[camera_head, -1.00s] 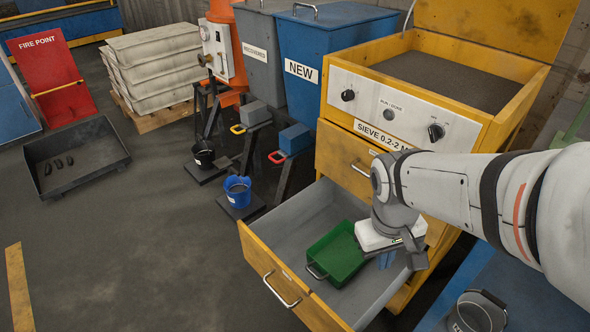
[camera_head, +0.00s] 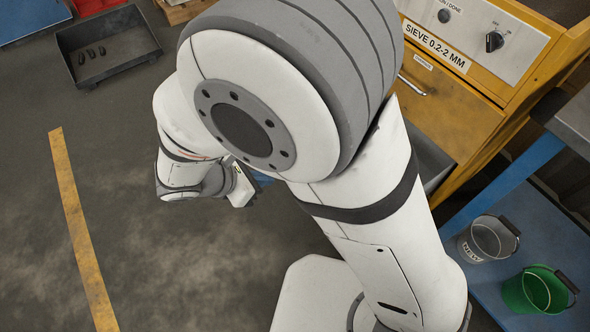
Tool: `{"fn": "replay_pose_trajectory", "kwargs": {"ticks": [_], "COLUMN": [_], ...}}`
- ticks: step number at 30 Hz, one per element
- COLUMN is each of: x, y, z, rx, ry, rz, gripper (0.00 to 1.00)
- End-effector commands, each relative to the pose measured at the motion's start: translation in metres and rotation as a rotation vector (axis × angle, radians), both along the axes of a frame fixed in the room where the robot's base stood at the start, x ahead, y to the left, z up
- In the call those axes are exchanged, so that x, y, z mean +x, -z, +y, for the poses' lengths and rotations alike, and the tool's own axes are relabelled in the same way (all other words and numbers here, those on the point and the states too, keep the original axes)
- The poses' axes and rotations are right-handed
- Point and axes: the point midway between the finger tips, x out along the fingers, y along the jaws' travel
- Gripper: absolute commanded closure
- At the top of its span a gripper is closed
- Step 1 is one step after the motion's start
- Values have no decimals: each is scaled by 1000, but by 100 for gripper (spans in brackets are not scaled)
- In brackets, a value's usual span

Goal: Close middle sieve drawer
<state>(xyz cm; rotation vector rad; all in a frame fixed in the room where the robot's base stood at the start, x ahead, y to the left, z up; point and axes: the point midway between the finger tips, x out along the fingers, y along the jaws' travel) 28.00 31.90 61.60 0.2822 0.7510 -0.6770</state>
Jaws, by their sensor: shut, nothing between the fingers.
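The yellow sieve cabinet (camera_head: 455,105) stands at the upper right, labelled "SIEVE 0.2-2 MM". A closed drawer front with a metal handle (camera_head: 412,86) shows under the label. Below it, a grey strip of the pulled-out drawer (camera_head: 430,158) shows right of my arm. The rest of that drawer, its front and the green tray inside are hidden behind my arm.
A black tray (camera_head: 103,50) with small dark pieces lies on the floor at upper left. A grey bucket (camera_head: 487,240) and a green bucket (camera_head: 537,290) stand on a blue surface at lower right. The floor at left, with a yellow stripe (camera_head: 83,230), is clear.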

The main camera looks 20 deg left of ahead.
Motion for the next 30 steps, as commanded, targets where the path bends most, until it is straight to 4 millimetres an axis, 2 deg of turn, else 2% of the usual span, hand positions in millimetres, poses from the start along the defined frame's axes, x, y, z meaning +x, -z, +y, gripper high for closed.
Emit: {"fn": "replay_pose_trajectory", "kwargs": {"ticks": [5, 17, 24, 30], "x": [9, 54, 77, 82], "y": [17, 77, 72, 70], "z": [-8, -47, -66, -70], "rx": [-6, -3, -1, -2], "ry": [-7, -4, -5, -7], "rz": [0, 2, 0, 0], "gripper": [100, 100, 100, 100]}}
